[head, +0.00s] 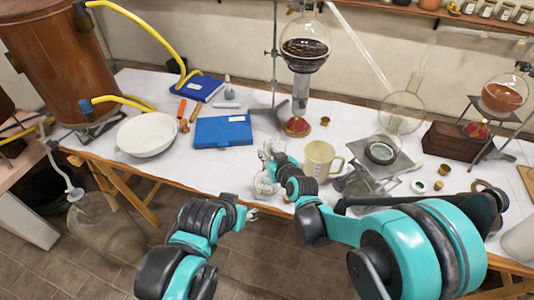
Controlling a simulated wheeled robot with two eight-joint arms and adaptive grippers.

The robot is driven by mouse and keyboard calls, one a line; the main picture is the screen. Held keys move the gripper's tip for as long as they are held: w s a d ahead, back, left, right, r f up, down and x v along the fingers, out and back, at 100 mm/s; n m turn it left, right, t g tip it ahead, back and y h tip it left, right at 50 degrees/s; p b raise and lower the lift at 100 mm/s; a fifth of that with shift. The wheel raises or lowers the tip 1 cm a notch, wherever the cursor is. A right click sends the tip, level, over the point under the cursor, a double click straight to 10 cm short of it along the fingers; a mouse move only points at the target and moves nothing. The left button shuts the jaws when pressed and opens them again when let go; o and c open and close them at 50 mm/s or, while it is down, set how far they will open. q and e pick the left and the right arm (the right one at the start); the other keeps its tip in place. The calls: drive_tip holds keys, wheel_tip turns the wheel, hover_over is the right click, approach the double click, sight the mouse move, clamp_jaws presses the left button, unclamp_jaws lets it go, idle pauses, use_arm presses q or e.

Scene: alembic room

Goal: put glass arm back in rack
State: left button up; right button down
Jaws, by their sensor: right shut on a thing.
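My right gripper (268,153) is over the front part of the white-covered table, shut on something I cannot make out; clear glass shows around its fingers. A clear glass flask (265,187) stands just below it, near the table's front edge. A long glass tube (360,47) slants down from the top of the picture to a round glass flask (402,112) at the right; it may be the glass arm. I cannot pick out a rack. My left gripper (251,213) is in front of the table edge, apart from the glassware; its jaws are too small to read.
A cream mug (322,160) stands right beside my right gripper. A blue case (223,131) and white bowl (147,134) lie to the left. A stand holds a dark-filled flask (305,53) behind. A wooden box (455,140) is at right. White cloth between bowl and front edge is clear.

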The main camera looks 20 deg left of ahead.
use_arm(q)
drive_tip(key=w+n+g+h, duration=0.1)
drive_tip(key=w+n+h, duration=0.1)
drive_tip(key=w+n, duration=0.55)
drive_tip(key=n+h, duration=1.3)
drive_tip(key=n, duration=0.2)
approach(265, 171)
wheel_tip(265, 171, down, 2)
drive_tip(key=w, duration=0.2)
drive_tip(key=shift+m, duration=0.25)
drive_tip(key=shift+x, duration=4.65)
drive_tip(key=shift+s+d+r, duration=0.1)
drive_tip(key=shift+s+r, duration=0.05)
drive_tip(key=c, duration=0.9)
